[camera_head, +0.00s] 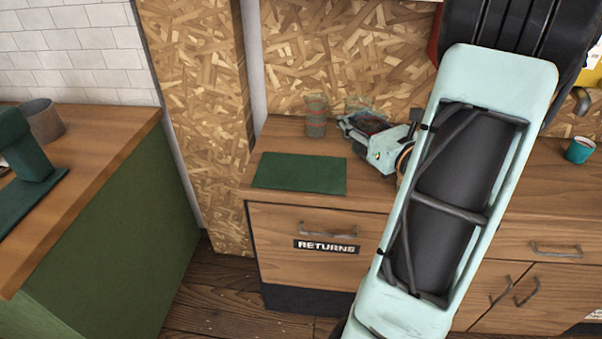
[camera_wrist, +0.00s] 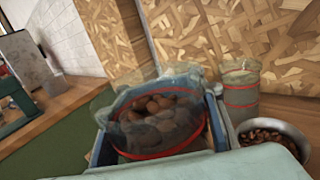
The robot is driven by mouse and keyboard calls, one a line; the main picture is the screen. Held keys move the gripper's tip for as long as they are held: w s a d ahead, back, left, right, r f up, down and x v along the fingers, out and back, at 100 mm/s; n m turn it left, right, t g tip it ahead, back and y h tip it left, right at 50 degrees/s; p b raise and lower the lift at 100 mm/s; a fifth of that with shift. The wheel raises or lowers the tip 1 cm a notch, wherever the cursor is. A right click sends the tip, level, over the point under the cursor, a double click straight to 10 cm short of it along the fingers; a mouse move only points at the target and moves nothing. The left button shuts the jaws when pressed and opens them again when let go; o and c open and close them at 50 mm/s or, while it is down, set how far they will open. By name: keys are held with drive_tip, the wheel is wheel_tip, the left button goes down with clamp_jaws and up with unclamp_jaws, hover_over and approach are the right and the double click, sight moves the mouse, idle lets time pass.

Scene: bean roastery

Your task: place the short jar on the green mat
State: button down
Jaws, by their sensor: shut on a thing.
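The short jar (camera_head: 368,120) is clear glass with red bands and brown beans in it. My gripper (camera_head: 374,128) is shut on it, at the back of the counter. In the wrist view the short jar (camera_wrist: 158,122) sits between the blue-grey fingers of my gripper (camera_wrist: 157,112), tilted in the picture. The green mat (camera_head: 300,173) lies flat and bare on the counter above the drawer marked RETURNS, to the left of and nearer than the gripper. The mat is not seen in the wrist view. I cannot tell how high the jar is.
A taller clear jar with red bands (camera_head: 316,116) stands behind the mat; it also shows in the wrist view (camera_wrist: 240,96). A metal bowl of beans (camera_wrist: 276,140) stands near it. A teal cup (camera_head: 580,150) is far right. A separate counter (camera_head: 105,150) is left, across a gap.

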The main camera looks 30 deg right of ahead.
drive_tip(key=w+a+f, duration=0.2)
drive_tip(key=w+f, duration=0.1)
drive_tip(key=w+a+f, duration=0.2)
drive_tip(key=w+f, duration=0.1)
drive_tip(key=w, duration=0.1)
drive_tip(key=w+a+f, duration=0.2)
drive_tip(key=w+f, duration=0.1)
drive_tip(key=w, duration=0.1)
drive_tip(key=shift+w+a+b, duration=0.15)
drive_tip(key=shift+a+b, duration=0.15)
drive_tip(key=shift+a, duration=0.05)
drive_tip(key=f, duration=0.3)
drive_tip(key=shift+w+a+f, duration=0.1)
drive_tip(key=shift+w+a, duration=0.05)
drive_tip(key=shift+w, duration=0.15)
drive_tip(key=shift+f, duration=0.3)
drive_tip(key=shift+f, duration=0.1)
drive_tip(key=shift+f+b, duration=0.15)
drive_tip(key=shift+b, duration=0.25)
drive_tip(key=c, duration=1.1)
unclamp_jaws()
